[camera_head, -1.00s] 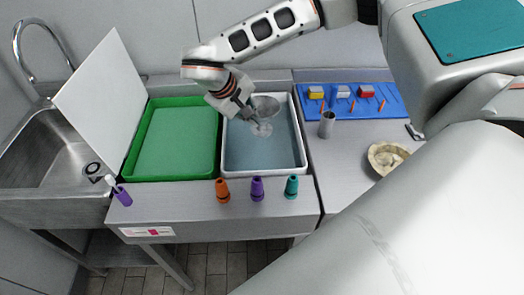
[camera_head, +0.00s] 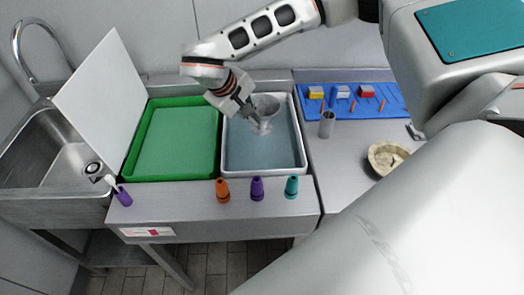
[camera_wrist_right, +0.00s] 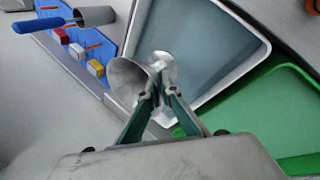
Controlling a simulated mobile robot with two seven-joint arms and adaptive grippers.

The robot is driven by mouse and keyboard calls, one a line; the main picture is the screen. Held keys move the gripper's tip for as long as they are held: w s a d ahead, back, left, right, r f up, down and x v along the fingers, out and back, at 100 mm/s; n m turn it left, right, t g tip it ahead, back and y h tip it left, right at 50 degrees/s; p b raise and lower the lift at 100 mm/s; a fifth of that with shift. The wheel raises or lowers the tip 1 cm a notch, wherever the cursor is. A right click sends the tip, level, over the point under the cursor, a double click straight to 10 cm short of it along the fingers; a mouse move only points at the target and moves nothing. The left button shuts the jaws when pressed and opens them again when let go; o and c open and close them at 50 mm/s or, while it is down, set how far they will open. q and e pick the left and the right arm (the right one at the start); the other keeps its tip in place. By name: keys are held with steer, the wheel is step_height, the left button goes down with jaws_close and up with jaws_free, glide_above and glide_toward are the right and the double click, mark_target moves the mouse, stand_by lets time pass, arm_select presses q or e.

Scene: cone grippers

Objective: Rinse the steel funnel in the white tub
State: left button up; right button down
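The steel funnel (camera_head: 266,106) is a grey metal cone held over the far part of the white tub (camera_head: 303,150). My right gripper (camera_head: 250,113) is shut on it. In the right wrist view the funnel (camera_wrist_right: 128,82) sits at the fingertips of the right gripper (camera_wrist_right: 157,93), with its wide mouth toward the left. The tub (camera_wrist_right: 250,62) holds blue-grey water and shows behind the funnel. A pale patch shows at the funnel's narrow end; I cannot tell whether that end touches the water. My left gripper is out of view.
A green tray (camera_head: 130,160) stands left of the tub, with a white board (camera_head: 100,90) leaning by the sink (camera_head: 50,150). A steel cup (camera_head: 327,125) and a bowl (camera_head: 375,157) stand right.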

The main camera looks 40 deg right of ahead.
steer(key=shift+r, duration=2.05)
